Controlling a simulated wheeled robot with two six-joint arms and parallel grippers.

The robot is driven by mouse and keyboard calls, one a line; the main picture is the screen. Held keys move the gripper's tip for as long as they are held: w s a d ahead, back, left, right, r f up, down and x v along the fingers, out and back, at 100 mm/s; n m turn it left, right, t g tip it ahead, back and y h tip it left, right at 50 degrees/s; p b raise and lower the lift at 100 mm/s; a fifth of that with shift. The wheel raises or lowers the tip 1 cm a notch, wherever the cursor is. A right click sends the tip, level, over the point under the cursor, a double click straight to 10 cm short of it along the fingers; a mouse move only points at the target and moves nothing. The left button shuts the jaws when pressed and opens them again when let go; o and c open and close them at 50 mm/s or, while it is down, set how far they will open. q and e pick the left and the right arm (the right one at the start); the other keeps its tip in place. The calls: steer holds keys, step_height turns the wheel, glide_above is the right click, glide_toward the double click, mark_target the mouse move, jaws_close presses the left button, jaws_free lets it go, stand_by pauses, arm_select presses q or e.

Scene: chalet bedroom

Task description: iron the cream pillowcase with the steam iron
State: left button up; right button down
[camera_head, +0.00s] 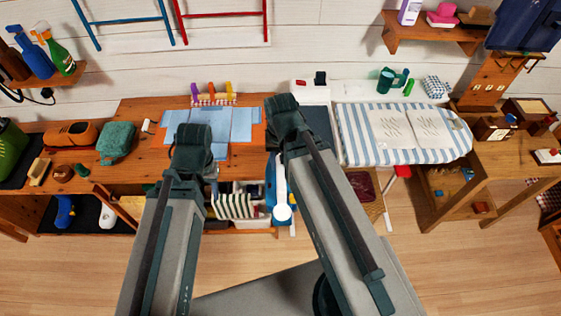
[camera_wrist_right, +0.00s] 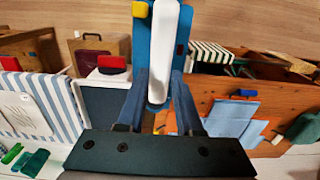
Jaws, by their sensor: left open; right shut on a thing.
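The steam iron (camera_head: 282,200), blue with a white handle, is in my right gripper, in front of the wooden bench's edge. In the right wrist view the gripper's two fingers (camera_wrist_right: 158,92) are shut around the iron's white handle (camera_wrist_right: 166,40). The cream pillowcase (camera_head: 405,128) lies flat on the blue-and-white striped ironing board (camera_head: 357,145), with dark crease lines on both halves. It shows partly in the wrist view (camera_wrist_right: 22,113). The iron is left of the board, apart from the pillowcase. My left gripper (camera_head: 213,186) is open at the bench, mostly hidden by its own arm.
A green cloth bundle (camera_head: 117,142) is further left. A green watering can (camera_head: 388,80) and bottles stand behind the board. A wooden table (camera_head: 500,150) with small boxes is at the right.

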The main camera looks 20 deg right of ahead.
mark_target(278, 169)
steer(key=shift+s+a, duration=0.1)
steer(key=shift+a, duration=0.1)
steer(key=shift+s+a+f, duration=0.15)
steer(key=shift+a+f, duration=0.1)
steer(key=shift+f+b, duration=0.2)
steer(key=shift+b, duration=0.3)
steer(key=shift+d+f+b, duration=0.2)
steer(key=shift+f+b, duration=0.25)
steer(key=shift+f, duration=0.1)
steer(key=shift+a+f+b, duration=0.15)
steer(key=shift+f+b, duration=0.4)
steer(key=shift+b, duration=0.05)
steer(key=shift+f+b, duration=0.5)
arm_select(q)
steer(key=f, duration=0.4)
steer(key=shift+s+a, duration=0.2)
steer(key=shift+a, duration=0.25)
